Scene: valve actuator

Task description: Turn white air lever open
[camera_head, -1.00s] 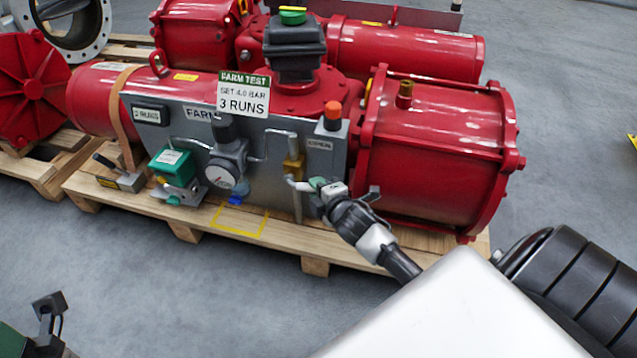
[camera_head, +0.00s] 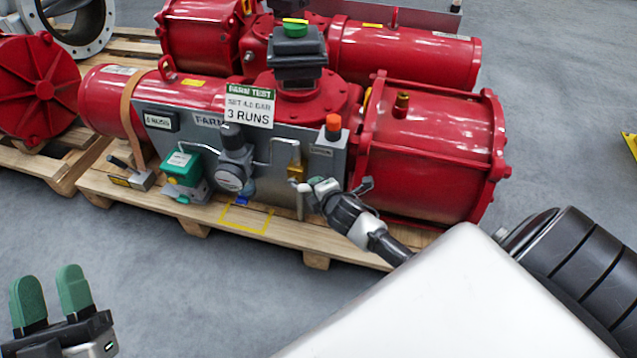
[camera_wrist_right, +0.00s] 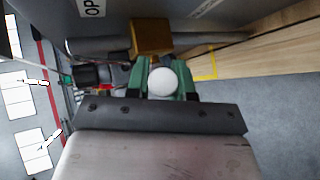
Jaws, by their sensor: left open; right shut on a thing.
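The grey actuator panel (camera_head: 275,150) stands in front of the red actuator on a pallet. My right gripper (camera_head: 316,187) is at the panel's lower right, below a brass block (camera_head: 295,172). In the right wrist view the green fingers (camera_wrist_right: 163,80) are shut on a round white end (camera_wrist_right: 163,82), which looks like the white air lever. The rest of the lever is hidden by the gripper, so its angle cannot be told. My left gripper (camera_head: 50,295) is open and empty at the lower left, over the floor and away from the panel.
A gauge with a regulator (camera_head: 232,175), a green box (camera_head: 183,168) and an orange-topped part (camera_head: 333,125) are on or near the panel. A small lever block (camera_head: 132,178) sits at the pallet's left. The grey floor (camera_head: 200,290) in front is clear.

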